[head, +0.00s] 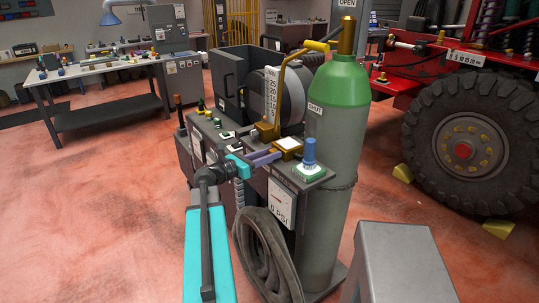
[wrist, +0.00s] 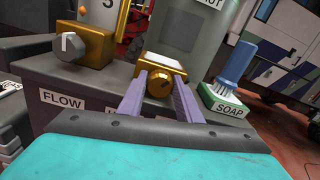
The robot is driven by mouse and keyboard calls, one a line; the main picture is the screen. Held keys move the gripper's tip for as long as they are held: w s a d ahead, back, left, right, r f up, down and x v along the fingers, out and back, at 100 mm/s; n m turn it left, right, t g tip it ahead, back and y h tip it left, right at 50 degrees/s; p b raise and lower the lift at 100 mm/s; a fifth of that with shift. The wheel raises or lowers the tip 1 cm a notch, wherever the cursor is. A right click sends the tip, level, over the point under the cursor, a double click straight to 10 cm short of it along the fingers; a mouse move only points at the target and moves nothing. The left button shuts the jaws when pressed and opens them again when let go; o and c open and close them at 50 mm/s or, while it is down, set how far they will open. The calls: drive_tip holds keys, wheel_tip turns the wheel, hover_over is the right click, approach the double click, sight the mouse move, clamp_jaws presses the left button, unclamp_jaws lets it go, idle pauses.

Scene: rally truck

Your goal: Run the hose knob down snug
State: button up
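A round gold knob (wrist: 160,88) sticks out from the front of a gold block with a white top (wrist: 161,62) in the wrist view. The label below it is mostly hidden by my gripper; only a first letter shows. I take this as the hose knob. My gripper (wrist: 160,80) has its two purple fingers apart, one on each side of the knob. A small gap seems to show beside the knob; contact is unclear. In the head view my gripper (head: 264,156) reaches the same gold block (head: 288,145) at the cart's top, and the knob itself is hidden there.
A blue-handled brush (head: 309,152) on the SOAP base is close on the right. A green-topped cylinder (head: 337,120) stands behind. A coiled hose (head: 268,255) and a 0 PSI gauge (head: 281,203) hang on the cart's front.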

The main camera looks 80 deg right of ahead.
drive_tip(key=shift+d, duration=0.1)
drive_tip(key=c, duration=0.3)
drive_tip(key=shift+b, duration=0.35)
drive_tip(key=shift+f+m+b, duration=0.15)
drive_tip(key=shift+m+b, duration=0.4)
drive_tip(key=shift+m, duration=0.05)
drive_tip(key=shift+m+b, duration=1)
drive_tip(key=shift+b, duration=0.05)
drive_tip(key=m+b, duration=0.3)
drive_tip(key=o, duration=1)
